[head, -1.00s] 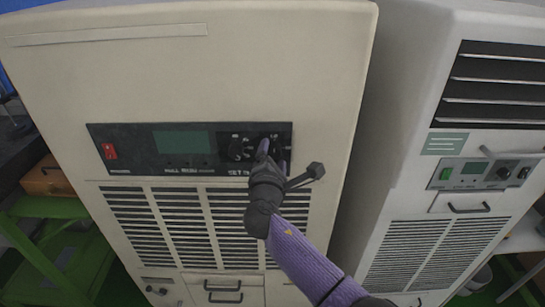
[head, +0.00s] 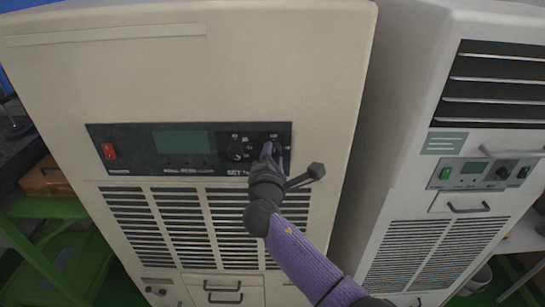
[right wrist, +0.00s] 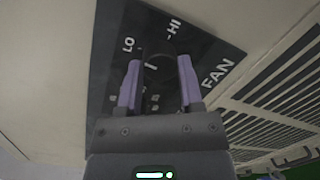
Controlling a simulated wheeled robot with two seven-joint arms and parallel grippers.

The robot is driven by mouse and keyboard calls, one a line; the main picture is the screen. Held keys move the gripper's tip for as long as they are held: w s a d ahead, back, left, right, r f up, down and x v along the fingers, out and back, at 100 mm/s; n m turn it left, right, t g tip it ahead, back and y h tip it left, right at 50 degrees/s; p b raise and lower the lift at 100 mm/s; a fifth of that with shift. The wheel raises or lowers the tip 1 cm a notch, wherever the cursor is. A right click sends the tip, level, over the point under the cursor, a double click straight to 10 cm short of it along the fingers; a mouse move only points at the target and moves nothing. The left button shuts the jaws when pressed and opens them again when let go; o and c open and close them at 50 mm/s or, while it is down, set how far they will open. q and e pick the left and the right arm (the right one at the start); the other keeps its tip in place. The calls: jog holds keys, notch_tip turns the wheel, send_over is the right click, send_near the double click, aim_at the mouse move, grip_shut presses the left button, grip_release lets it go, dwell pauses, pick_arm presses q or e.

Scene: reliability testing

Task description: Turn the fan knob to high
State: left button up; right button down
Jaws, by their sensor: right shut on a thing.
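The fan knob (right wrist: 163,72) is a dark round knob on a black control panel (head: 133,138). In the right wrist view it sits between the two purple fingers of my right gripper (right wrist: 160,86), which is shut on it. White labels LO, HI and FAN show around it. A short pale mark shows by the knob; I cannot tell surely which setting it points to. In the head view my right gripper (head: 272,154) reaches up to the panel's right end and mostly hides the knob. My left gripper is not in view.
The panel also has a red switch (head: 109,151), a dark green display (head: 181,142) and another black knob (head: 235,149) left of my gripper. Vent slats (head: 180,226) lie below. A second white cabinet (head: 420,110) stands at the right.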

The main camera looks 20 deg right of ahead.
jog(key=m+b, duration=0.1)
jog(key=m, duration=0.3)
jog(key=shift+f+m+b, duration=0.1)
jog(key=shift+m+b, duration=0.2)
jog(key=shift+b, duration=0.1)
jog(key=m+y+b, duration=0.1)
jog(key=m, duration=0.3)
jog(key=shift+g, duration=0.3)
jog(key=m, duration=0.4)
jog(key=shift+y+b, duration=0.3)
jog(key=shift+b, duration=0.1)
jog(key=shift+d+m+y, duration=0.1)
jog(key=shift+m+y, duration=0.2)
jog(key=shift+m, duration=1.5)
jog(key=shift+c, duration=1.2)
grip_release()
jog(key=shift+r, duration=0.2)
